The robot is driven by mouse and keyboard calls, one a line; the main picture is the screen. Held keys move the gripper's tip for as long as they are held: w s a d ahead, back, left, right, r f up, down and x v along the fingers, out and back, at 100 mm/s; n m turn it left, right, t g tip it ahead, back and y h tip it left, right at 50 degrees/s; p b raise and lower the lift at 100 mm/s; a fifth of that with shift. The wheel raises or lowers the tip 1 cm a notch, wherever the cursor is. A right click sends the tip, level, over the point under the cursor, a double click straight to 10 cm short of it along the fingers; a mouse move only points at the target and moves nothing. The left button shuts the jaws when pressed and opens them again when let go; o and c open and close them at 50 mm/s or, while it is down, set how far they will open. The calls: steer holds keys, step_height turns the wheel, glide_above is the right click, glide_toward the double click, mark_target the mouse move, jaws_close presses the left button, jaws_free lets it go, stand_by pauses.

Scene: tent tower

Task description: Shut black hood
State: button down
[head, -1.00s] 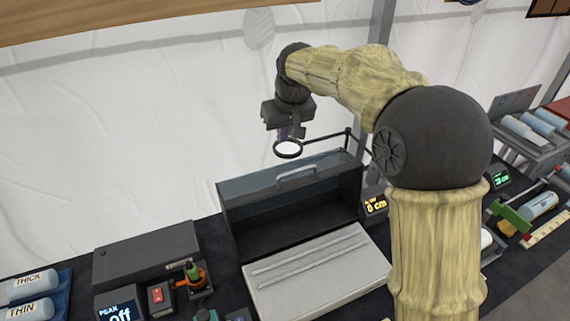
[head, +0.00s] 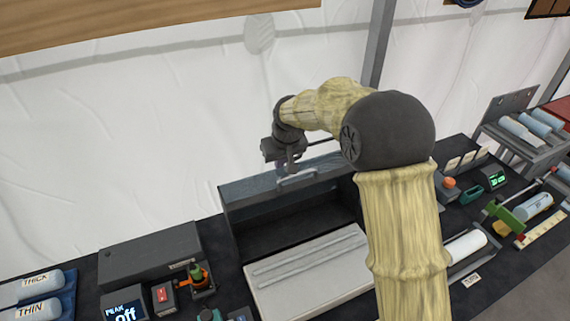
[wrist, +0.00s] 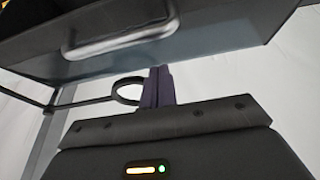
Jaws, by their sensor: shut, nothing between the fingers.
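The black hood (head: 245,195) stands open on the table, with its dark inside showing above a pale grooved slab (head: 310,272). A grey handle (head: 297,180) is on its raised front panel. In the wrist view the hood (wrist: 215,40) and its handle (wrist: 120,38) fill the top of the picture. My gripper (head: 291,167) is above and behind the top edge of the hood in the head view. Its purple fingers (wrist: 158,86) are together and empty, close to the panel's edge; I cannot tell whether they touch it.
A ring-shaped magnifier (wrist: 128,91) on a thin arm is beside my fingers. A white tent wall is behind.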

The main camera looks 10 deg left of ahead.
mark_target(287, 184)
steer(key=shift+s+d+r+p, duration=0.25)
steer(key=shift+s+d+p, duration=0.1)
steer(key=shift+s+d, duration=0.45)
steer(key=shift+s+d+f, duration=0.2)
steer(key=shift+s+d, duration=0.05)
steer(key=shift+s, duration=0.25)
steer(key=shift+d, duration=0.2)
